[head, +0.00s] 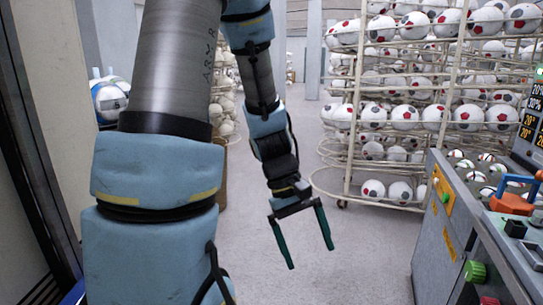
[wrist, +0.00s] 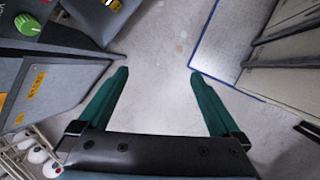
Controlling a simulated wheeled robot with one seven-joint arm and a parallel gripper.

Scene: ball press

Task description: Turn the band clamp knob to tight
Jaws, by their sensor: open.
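My gripper (head: 311,258) hangs open and empty over the bare floor, left of the grey machine (head: 438,262). I cannot read which knob is the band clamp. In the wrist view, the green knob (wrist: 28,24) is at the top left, well apart from my open gripper (wrist: 158,74), with only floor between the fingers.
The machine's top also carries an orange block with a blue handle (head: 512,198), a black box (head: 514,228) and a lit display (head: 534,110). Ball racks (head: 352,110) stand behind. Floor (head: 370,245) left of the machine is clear.

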